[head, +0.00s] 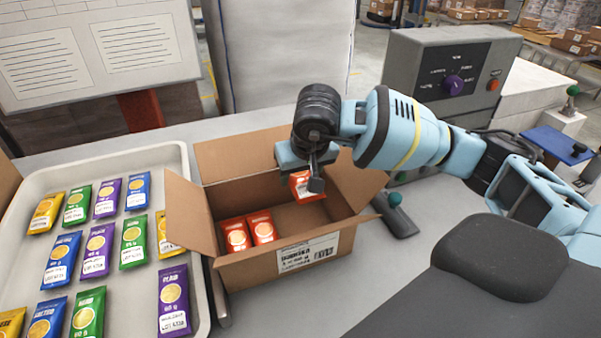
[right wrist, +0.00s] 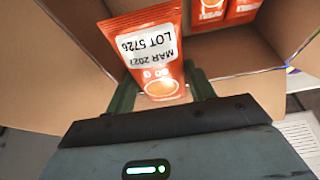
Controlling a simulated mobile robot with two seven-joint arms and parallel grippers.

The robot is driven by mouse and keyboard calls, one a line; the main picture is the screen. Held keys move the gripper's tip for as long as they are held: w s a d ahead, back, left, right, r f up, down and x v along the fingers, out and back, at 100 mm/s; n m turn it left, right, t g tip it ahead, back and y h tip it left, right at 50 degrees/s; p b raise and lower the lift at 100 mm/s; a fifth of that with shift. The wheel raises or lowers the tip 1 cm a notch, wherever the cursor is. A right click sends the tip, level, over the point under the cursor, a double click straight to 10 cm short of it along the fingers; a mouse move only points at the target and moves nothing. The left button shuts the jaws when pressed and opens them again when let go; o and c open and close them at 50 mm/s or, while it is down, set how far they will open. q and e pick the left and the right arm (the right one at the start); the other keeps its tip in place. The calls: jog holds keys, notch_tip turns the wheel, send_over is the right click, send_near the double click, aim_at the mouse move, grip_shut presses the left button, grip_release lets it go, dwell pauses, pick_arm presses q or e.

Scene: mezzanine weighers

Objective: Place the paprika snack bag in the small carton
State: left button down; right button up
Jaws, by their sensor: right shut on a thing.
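My right gripper (head: 312,181) is shut on an orange-red snack bag (head: 304,187), taken to be the paprika one, over the right part of the small open carton (head: 235,271). In the right wrist view the held bag (right wrist: 152,52) is between the two fingers (right wrist: 160,90), with its lot label facing the camera. Two more orange-red bags (head: 249,231) stand side by side in the carton's left part. They also show at the top of the right wrist view (right wrist: 225,8). My left gripper is not in view.
A pale tray (head: 196,240) at left holds several yellow, green, purple and blue bags. The carton's flaps are folded outward. A grey control box (head: 420,65) with a purple knob stands behind, at right.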

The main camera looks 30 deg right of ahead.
jog(key=shift+f, duration=0.3)
jog(key=o, duration=1)
jog(key=shift+r, duration=0.1)
jog(key=shift+r, duration=0.35)
jog(key=v, duration=1.1)
jog(key=shift+s+r, duration=0.25)
jog(key=shift+s, duration=0.05)
jog(key=shift+a, duration=0.1)
